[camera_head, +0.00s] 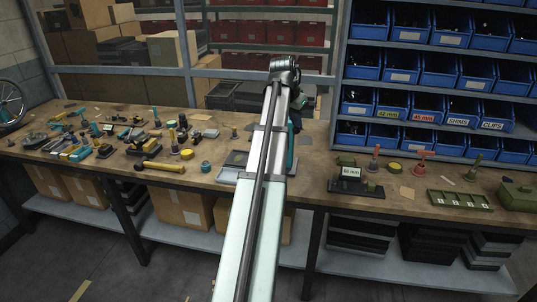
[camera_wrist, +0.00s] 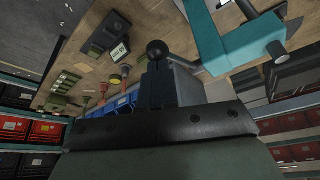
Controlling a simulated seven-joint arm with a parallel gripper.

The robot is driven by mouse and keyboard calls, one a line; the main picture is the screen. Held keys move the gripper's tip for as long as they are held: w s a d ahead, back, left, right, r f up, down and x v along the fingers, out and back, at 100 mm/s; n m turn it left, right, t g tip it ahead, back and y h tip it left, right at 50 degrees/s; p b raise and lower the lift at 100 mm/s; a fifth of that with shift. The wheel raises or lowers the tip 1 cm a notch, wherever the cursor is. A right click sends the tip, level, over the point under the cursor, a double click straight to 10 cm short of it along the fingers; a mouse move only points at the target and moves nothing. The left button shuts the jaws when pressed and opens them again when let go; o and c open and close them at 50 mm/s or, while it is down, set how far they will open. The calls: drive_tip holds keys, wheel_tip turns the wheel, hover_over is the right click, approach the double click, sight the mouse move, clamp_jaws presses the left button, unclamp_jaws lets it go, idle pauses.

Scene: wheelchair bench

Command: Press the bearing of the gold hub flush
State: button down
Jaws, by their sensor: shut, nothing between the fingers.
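My gripper (camera_wrist: 172,72) is shut and empty; its dark fingers show in the middle of the wrist view. A black ball knob (camera_wrist: 157,49) on a grey lever lies just past the fingertips; I cannot tell whether they touch it. A teal press-like frame (camera_wrist: 206,32) stands beside it, and a sliver of teal (camera_head: 291,152) shows beside my arm in the head view. My arm hides most of that spot. I cannot identify the gold hub or its bearing for certain. A yellow ring-shaped piece (camera_head: 393,167) lies on the bench to the right.
At right are a block marked 55 mm (camera_head: 349,173), red-topped pieces (camera_head: 421,160) and a green tray (camera_head: 463,202). Blue bins (camera_head: 400,70) rise behind.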

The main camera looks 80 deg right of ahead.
sight(295, 129)
drive_tip(key=shift+f, duration=0.1)
drive_tip(key=shift+a+f, duration=0.15)
drive_tip(key=shift+f, duration=0.4)
drive_tip(key=shift+a+f, duration=0.15)
drive_tip(key=shift+f, duration=0.4)
drive_tip(key=shift+a+f, duration=0.1)
drive_tip(key=shift+f, duration=2.35)
idle(1.0)
drive_tip(key=shift+r, duration=0.1)
